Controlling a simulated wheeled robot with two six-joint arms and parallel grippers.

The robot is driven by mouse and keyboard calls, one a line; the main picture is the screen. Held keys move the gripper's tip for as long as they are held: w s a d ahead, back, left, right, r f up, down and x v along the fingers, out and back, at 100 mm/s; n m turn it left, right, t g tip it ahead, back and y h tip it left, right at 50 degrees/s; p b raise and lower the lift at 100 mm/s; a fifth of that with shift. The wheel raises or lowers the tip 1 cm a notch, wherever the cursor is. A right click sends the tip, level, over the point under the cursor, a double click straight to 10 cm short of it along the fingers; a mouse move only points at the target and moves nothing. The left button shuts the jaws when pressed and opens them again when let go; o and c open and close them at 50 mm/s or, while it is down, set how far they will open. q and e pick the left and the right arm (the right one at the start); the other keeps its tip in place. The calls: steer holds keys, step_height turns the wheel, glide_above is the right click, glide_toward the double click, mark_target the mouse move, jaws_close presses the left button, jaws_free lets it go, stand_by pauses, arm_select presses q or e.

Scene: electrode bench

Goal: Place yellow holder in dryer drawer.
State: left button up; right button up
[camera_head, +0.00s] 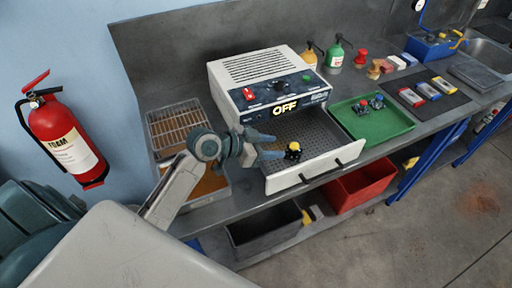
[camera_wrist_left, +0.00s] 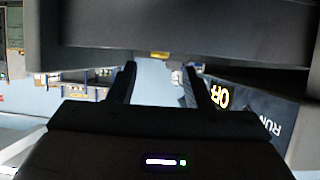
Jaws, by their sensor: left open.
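The yellow holder (camera_head: 293,151) is small, with a dark base, and sits inside the open drawer (camera_head: 307,173) of the dryer (camera_head: 265,87). The drawer has a perforated dark floor and a white front with a dark handle. My left gripper (camera_head: 277,147) is open and empty, its fingers above the drawer's left part, pointing toward the holder and apart from it. In the left wrist view the two dark fingers (camera_wrist_left: 160,85) are spread with nothing between them. The dryer's OFF display shows upside down at the right of that view. My right gripper does not show.
A green tray (camera_head: 385,130) with blue and red holders lies right of the drawer. A wire rack (camera_head: 180,128) stands to the left. A red bin (camera_head: 361,188) and a grey bin (camera_head: 266,229) sit below. Bottles (camera_head: 336,55) stand behind. A fire extinguisher (camera_head: 66,140) hangs on the wall.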

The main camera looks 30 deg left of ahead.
arm_select(q)
steer(key=shift+b+v, duration=0.5)
steer(key=shift+v, duration=2.1)
